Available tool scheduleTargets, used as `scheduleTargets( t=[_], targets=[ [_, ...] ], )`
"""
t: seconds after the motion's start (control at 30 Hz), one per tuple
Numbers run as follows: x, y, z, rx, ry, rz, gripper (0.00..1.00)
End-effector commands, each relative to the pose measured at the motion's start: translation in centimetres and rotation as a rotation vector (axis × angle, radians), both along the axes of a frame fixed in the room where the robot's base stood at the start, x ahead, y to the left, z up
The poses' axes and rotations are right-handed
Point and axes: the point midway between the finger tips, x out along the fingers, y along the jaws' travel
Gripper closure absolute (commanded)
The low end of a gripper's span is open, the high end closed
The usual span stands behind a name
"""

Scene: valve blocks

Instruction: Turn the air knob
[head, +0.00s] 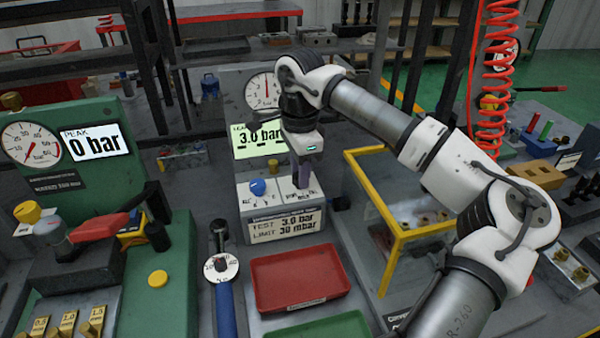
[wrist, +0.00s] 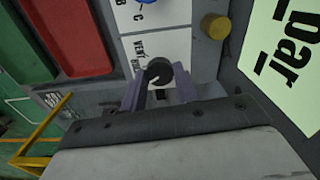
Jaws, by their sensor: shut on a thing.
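The knob between my fingers is round and black (wrist: 158,71), with a white mark on its face, in the wrist view. It sits on the white sloped panel (wrist: 165,47) of the test unit, beside printed labels that are partly cut off. My gripper (wrist: 159,88) is shut on this knob, one purple finger on each side. In the head view my gripper (head: 303,178) reaches down to the right part of the panel, and its fingers hide the knob. A blue knob (head: 258,187) is on the same panel to the left. The display above (head: 257,140) reads 3.0 bar.
A red tray (head: 300,277) and a green tray (head: 322,326) lie in front of the unit. A yellow-edged clear box (head: 398,233) stands close to its right. A green test stand (head: 180,270) is at the left. A red coiled hose (head: 492,75) hangs at the right.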

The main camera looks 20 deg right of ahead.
Motion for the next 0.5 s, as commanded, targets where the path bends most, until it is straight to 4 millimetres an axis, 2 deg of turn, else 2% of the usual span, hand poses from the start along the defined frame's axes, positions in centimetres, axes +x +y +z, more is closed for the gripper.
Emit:
scheduleTargets(
  t=[0.5],
  targets=[
    [-0.01,-0.09,-0.03,-0.002,-0.002,-0.407,0.93]
  ],
)
